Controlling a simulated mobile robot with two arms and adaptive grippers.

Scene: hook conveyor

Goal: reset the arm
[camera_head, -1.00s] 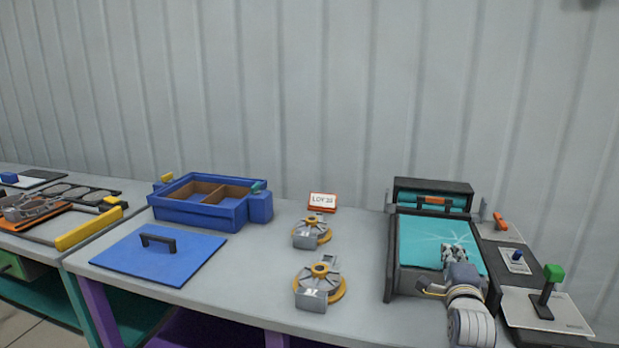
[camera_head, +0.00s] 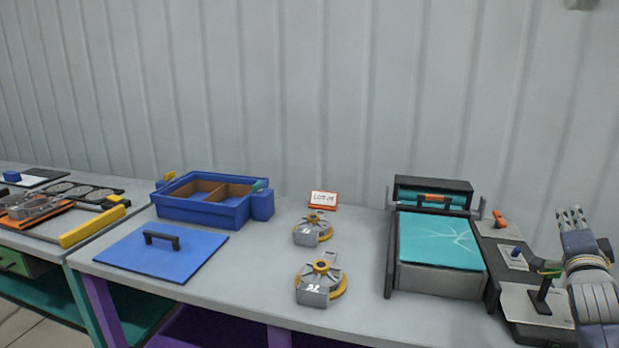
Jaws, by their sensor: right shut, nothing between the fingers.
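My right gripper (camera_head: 573,218) is at the far right of the head view, raised with its fingers pointing up. Its fingers are together and nothing is held. My left gripper is not in view.
A blue divided box (camera_head: 197,212) stands at the table's left, with a blue lid (camera_head: 150,262) with a black handle before it. Two grey-and-yellow reels (camera_head: 338,284) (camera_head: 322,222) and a lot sign (camera_head: 323,199) stand mid-table. An orange switch (camera_head: 499,219) is on the panel.

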